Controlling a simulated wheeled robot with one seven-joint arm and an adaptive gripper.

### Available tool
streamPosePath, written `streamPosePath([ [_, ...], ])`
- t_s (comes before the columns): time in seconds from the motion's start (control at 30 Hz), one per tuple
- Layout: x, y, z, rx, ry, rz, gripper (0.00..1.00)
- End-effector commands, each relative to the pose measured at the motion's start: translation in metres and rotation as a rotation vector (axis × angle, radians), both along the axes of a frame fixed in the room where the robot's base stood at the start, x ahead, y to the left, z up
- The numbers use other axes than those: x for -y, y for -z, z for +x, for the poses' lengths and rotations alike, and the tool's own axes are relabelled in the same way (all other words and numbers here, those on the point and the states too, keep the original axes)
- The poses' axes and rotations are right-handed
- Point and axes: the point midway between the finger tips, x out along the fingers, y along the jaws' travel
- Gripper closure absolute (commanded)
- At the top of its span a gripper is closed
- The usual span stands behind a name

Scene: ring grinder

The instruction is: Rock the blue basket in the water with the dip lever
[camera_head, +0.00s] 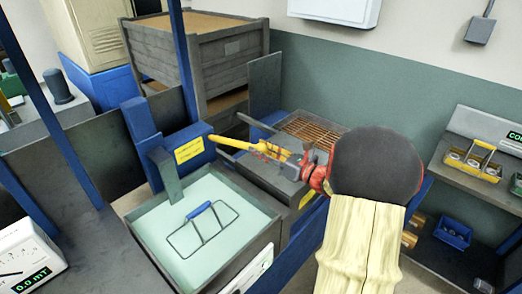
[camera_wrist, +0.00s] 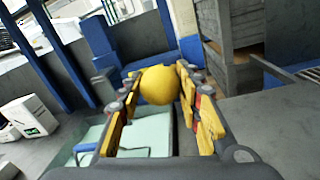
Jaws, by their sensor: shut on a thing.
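The dip tank (camera_head: 268,236) of pale green water stands at lower centre in the head view. The basket's wire frame with a blue grip (camera_head: 200,208) shows at the water; its body below cannot be made out. The yellow dip lever (camera_head: 226,142) reaches right from the blue post (camera_head: 143,116) behind the tank. My gripper (camera_head: 262,149) is shut on the lever from the right, above and behind the tank. In the wrist view, the lever's yellow ball knob (camera_wrist: 158,85) sits between my yellow fingers and hides the rod behind it.
A grate bench (camera_head: 310,132) and a grey wooden crate (camera_head: 205,55) stand behind. A blue upright (camera_head: 187,65) rises left of my gripper. A meter (camera_head: 28,262) sits at lower left. A shelf with a yellow caddy (camera_head: 472,163) and a blue bin (camera_head: 453,232) is at right.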

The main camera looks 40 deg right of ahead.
Motion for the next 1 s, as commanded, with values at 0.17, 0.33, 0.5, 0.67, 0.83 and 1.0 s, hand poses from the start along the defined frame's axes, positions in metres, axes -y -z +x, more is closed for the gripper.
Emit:
streamPosePath([
  [0.17, 0.0, 0.0, 0.0, 0.0, 0.001, 0.0, 1.0],
  [0.33, 0.0, 0.0, 0.0, 0.0, 0.001, 0.0, 1.0],
  [0.5, 0.0, -0.005, 0.001, -0.008, 0.0, -0.001, 1.0],
  [0.67, 0.0, -0.02, 0.006, -0.042, -0.001, -0.004, 1.0],
  [0.83, -0.001, -0.034, 0.011, -0.088, -0.002, -0.006, 1.0],
  [1.0, -0.001, -0.048, 0.017, -0.132, -0.001, -0.01, 1.0],
])
